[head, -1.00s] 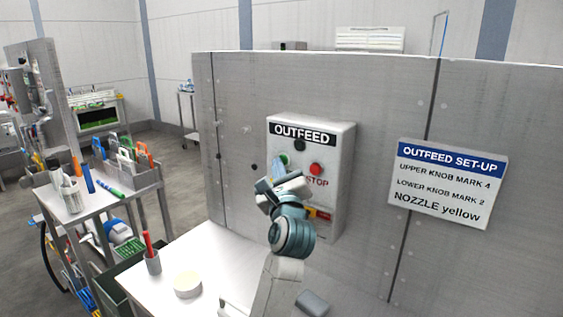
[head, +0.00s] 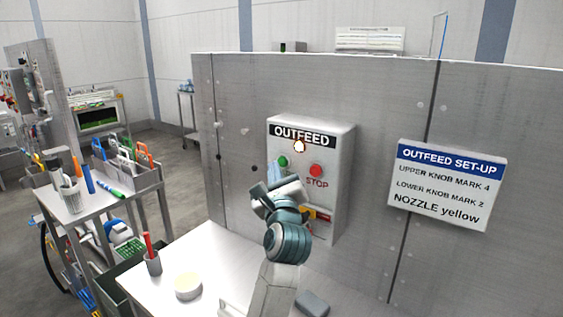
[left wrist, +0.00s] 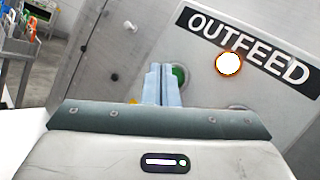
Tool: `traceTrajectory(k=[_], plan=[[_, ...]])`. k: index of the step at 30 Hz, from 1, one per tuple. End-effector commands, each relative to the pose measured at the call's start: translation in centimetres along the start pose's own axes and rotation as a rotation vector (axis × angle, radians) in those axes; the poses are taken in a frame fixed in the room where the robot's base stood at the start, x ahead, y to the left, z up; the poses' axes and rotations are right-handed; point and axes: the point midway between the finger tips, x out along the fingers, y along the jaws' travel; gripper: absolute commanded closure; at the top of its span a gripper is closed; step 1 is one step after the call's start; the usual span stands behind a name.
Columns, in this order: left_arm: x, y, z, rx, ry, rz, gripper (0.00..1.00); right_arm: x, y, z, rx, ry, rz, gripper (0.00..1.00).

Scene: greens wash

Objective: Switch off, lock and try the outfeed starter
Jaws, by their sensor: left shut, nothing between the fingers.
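The outfeed starter (head: 339,170) is a grey box on the metal panel, labelled OUTFEED. Its indicator lamp (head: 299,146) glows bright, and it also shows lit in the left wrist view (left wrist: 229,63). A green button (head: 283,161) and a red STOP button (head: 316,170) sit below the lamp. A red and yellow handle (head: 318,214) is lower on the box, partly hidden by my left arm. My left gripper (head: 276,172) is shut and empty in front of the box. In the left wrist view its fingertips (left wrist: 161,84) partly cover the green button (left wrist: 180,75); contact cannot be told. My right gripper is not in view.
A set-up sign (head: 446,185) hangs right. A tool cart (head: 110,198) stands left.

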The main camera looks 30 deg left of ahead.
Motion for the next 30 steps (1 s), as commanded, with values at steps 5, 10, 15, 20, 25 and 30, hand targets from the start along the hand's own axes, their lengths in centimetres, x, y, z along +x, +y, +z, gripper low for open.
traceTrajectory(k=[5, 10, 15, 20, 25, 30], plan=[[0.0, 0.0, 0.0, 0.000, 0.000, 0.000, 1.00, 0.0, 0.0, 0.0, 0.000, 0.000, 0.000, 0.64], [-0.4, 0.3, 0.4, 0.000, -0.001, 0.000, 1.00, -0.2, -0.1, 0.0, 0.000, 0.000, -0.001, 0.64], [-1.6, 1.1, 1.3, 0.000, 0.000, 0.000, 1.00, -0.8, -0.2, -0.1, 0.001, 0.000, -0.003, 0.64], [-2.7, 2.0, 2.1, 0.001, -0.001, 0.001, 1.00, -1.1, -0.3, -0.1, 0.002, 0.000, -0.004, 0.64], [-3.4, 2.5, 2.5, 0.001, -0.001, 0.001, 1.00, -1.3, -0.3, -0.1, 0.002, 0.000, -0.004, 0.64], [-3.5, 2.6, 2.6, 0.001, -0.001, 0.001, 1.00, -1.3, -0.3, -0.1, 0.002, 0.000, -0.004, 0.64]])
